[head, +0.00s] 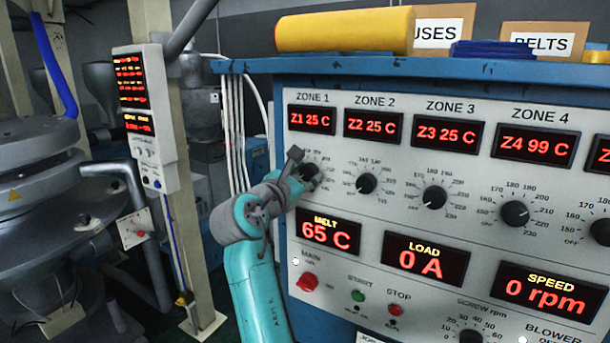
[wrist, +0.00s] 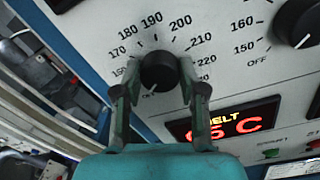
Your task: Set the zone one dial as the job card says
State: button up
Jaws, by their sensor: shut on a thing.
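The zone one dial is a black knob (head: 310,171) below the red Z1 25 C display (head: 312,120), at the left of the control panel. In the wrist view the knob (wrist: 160,70) sits between the two fingers of my gripper (wrist: 159,82), which is shut on it. Scale numbers from about 150 or 160 to 220 show around it; its pointer is hard to make out. In the head view my gripper (head: 304,170) partly covers the dial and its scale. A white card edge (head: 370,339) reading "JO" is cut off at the bottom; its text is hidden.
The zone two (head: 366,183), zone three (head: 434,197) and zone four (head: 515,213) dials stand to the right. The melt display (head: 330,231) and red main switch (head: 307,281) lie below. A pillar with a control box (head: 146,115) stands left of the arm.

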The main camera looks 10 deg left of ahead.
jog(key=m, duration=0.4)
jog(key=shift+f+m, duration=0.1)
jog(key=shift+m, duration=0.2)
jog(key=m, duration=0.3)
jog(key=shift+m, duration=0.4)
jog(key=m, duration=0.4)
jog(key=shift+f+m, duration=0.15)
jog(key=shift+m, duration=0.15)
jog(key=m, duration=0.4)
jog(key=shift+m+h, duration=0.3)
jog(key=shift+m, duration=0.1)
jog(key=m, duration=0.3)
jog(key=shift+f+m, duration=0.1)
jog(key=shift+m, duration=0.2)
jog(key=m, duration=0.4)
jog(key=shift+m+h, duration=0.3)
jog(key=shift+m, duration=0.1)
jog(key=m, duration=0.4)
jog(key=shift+a+g, duration=0.1)
jog(key=shift+g, duration=0.2)
jog(key=shift+m, duration=1.9)
